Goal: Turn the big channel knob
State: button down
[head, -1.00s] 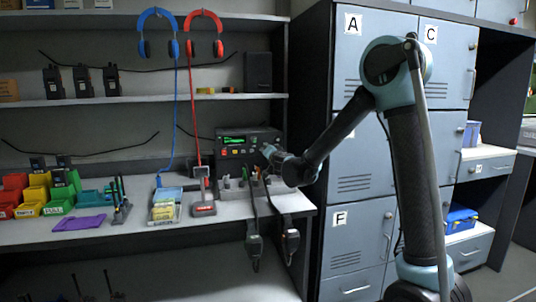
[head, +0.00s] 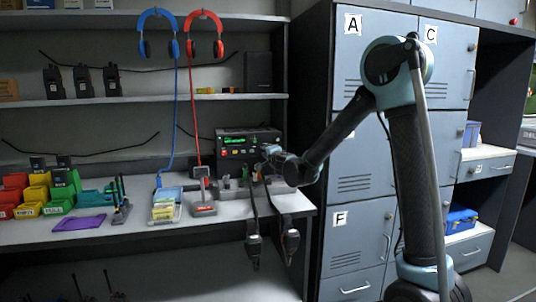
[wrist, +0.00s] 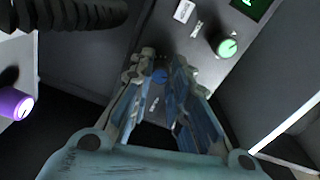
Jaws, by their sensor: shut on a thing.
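The dark radio unit (head: 236,138) with a lit green display stands at the back of the desk. My gripper (head: 268,151) is at the right side of its front panel. A green knob (wrist: 228,47) sits apart to the right of the fingers, near the green display (wrist: 250,4).
A purple knob-like part (wrist: 15,103) is at the left of the wrist view. Red headphones (head: 204,38) hang with a cable down to the desk (head: 140,232). Belt-like straps (head: 254,240) hang over the desk edge. Lockers (head: 352,250) stand close on the right.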

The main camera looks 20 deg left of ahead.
jog(key=shift+w+d, duration=0.15)
jog(key=shift+d, duration=0.15)
jog(key=c, duration=1.5)
grip_release()
jog(key=shift+w+f, duration=0.1)
jog(key=shift+a, duration=0.1)
jog(key=v, duration=1.2)
jog(key=shift+a, duration=0.1)
